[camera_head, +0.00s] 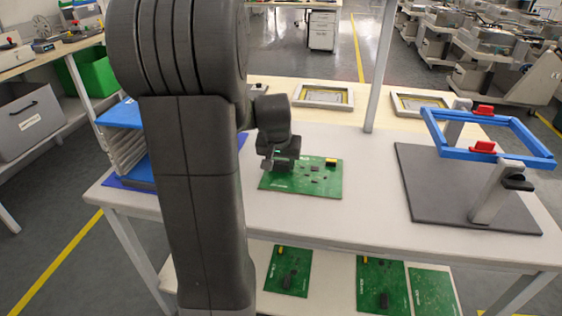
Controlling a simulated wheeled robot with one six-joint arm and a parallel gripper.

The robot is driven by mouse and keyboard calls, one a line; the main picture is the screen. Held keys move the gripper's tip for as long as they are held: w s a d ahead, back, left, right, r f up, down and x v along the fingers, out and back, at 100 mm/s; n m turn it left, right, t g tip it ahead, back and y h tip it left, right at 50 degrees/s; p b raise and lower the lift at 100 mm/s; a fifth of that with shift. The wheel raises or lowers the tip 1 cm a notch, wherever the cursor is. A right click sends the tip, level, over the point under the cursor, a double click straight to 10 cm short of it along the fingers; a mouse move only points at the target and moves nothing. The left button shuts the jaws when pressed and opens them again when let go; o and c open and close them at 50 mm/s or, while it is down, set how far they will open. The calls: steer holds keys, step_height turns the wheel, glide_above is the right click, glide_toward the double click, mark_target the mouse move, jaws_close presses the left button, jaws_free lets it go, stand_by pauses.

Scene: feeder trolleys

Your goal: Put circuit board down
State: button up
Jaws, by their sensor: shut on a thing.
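A green circuit board (318,188) with black chips and a yellow part lies flat at or just above the white table top (370,205). I cannot tell whether it touches the table. My gripper (279,164) is over the board's left rear part and is shut on it. The fingertips are small and dark here, and my arm hides the area to the left.
A blue frame (528,137) with red clamps stands on a dark mat (425,180) at the right. A blue rack (122,114) stands at the left. Several boards (381,285) lie on the lower shelf.

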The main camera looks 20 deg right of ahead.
steer(key=o, duration=1.2)
steer(key=shift+f, duration=0.1)
steer(key=shift+o, duration=0.2)
steer(key=shift+r, duration=0.5)
steer(key=p+v, duration=0.2)
steer(key=v, duration=0.9)
steer(key=shift+s+a, duration=0.15)
steer(key=b+x, duration=0.2)
steer(key=x, duration=1)
steer(key=shift+f, duration=0.4)
step_height(320, 180, up, 3)
steer(key=shift+r+p, duration=0.2)
steer(key=shift+p, duration=0.25)
steer(key=shift+r, duration=0.65)
